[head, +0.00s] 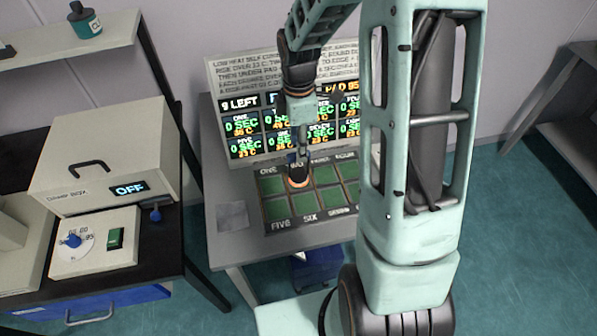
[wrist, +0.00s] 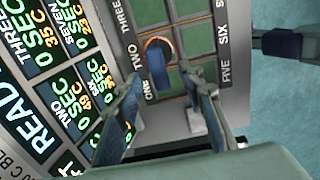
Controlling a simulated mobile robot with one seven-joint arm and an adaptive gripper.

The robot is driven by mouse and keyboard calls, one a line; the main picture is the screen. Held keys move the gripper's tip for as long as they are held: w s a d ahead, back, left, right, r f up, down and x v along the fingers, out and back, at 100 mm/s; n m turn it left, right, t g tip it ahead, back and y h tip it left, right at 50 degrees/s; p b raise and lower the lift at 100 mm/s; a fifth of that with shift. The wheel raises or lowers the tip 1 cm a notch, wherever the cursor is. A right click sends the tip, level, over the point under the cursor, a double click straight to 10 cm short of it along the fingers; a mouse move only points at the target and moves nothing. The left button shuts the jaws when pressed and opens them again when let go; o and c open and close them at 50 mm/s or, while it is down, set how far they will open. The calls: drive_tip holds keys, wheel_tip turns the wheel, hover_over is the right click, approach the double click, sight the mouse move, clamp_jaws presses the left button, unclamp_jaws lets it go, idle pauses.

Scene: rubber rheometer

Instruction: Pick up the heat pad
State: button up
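The heat pad appears to be the round dark piece with an orange-glowing rim and a blue upright handle; it sits on the green-celled board in the cell by label TWO. In the wrist view its blue handle (wrist: 158,72) shows just beyond and between my fingertips. In the head view its round base (head: 299,182) shows below my gripper (head: 302,148). In the wrist view my gripper (wrist: 168,86) is open, with its two fingers apart and nothing visibly held between them. The board (head: 278,224) lies on the grey table, partly hidden by my arm.
A tilted display panel (head: 222,78) stands behind the board, close to my gripper. A pale square plate (head: 232,215) lies left of the board. A cream box reading OFF (head: 105,165) and a dial unit (head: 95,245) stand on the left bench.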

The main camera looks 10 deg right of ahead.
drive_tip(key=shift+w+f+p, duration=0.1)
drive_tip(key=shift+f+p, duration=0.25)
drive_tip(key=shift+f, duration=2)
drive_tip(key=shift+c, duration=0.4)
clamp_jaws()
drive_tip(key=shift+w+r, duration=0.1)
